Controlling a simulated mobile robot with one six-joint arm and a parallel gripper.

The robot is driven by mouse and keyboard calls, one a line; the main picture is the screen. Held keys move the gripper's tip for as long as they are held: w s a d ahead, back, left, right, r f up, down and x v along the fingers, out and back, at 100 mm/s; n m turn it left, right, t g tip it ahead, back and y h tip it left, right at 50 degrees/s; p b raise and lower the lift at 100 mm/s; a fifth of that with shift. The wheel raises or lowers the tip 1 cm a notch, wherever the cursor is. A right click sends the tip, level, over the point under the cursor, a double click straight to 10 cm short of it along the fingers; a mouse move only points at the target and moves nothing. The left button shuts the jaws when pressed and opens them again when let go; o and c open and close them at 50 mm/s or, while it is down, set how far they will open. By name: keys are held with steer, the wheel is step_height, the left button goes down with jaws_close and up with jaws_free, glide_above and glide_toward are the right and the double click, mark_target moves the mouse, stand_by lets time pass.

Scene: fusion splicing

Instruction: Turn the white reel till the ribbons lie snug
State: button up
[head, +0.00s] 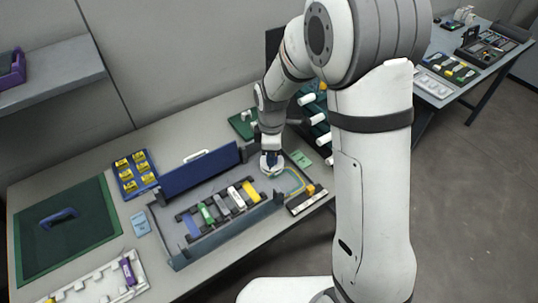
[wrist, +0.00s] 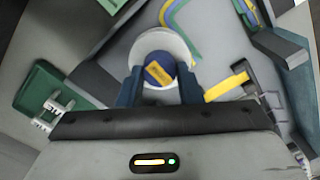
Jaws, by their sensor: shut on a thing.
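The white reel (wrist: 161,43) stands between the fingers of my gripper (wrist: 160,86) in the wrist view, with a blue hub and a yellow mark on top. My gripper is shut on the reel. In the head view the reel (head: 272,168) shows small under my gripper (head: 270,158), at the right part of the blue-walled tray (head: 205,171). Yellow, blue and green ribbons (wrist: 180,12) run in a curve beyond the reel in the wrist view. In the head view the ribbons (head: 297,183) loop right of the reel. I cannot tell how snug they lie.
Inside the tray, a row of coloured blocks (head: 229,202) lies left of the reel. A blue board with yellow pieces (head: 135,172), a green mat (head: 66,229) and a white rack (head: 97,286) stand on the left. Another bench (head: 470,60) stands at the back right.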

steer(key=m, duration=0.2)
steer(key=m+b, duration=0.1)
steer(key=m, duration=0.1)
steer(key=shift+d+f+m, duration=0.1)
steer(key=shift+d+m, duration=0.1)
steer(key=shift+m, duration=0.2)
steer(key=m, duration=0.4)
steer(key=shift+s+b, duration=0.1)
steer(key=shift+b, duration=0.2)
steer(key=m, duration=0.5)
steer(key=shift+m+b, duration=0.45)
steer(key=shift+m, duration=1.15)
steer(key=o, duration=1)
steer(key=shift+r, duration=4)
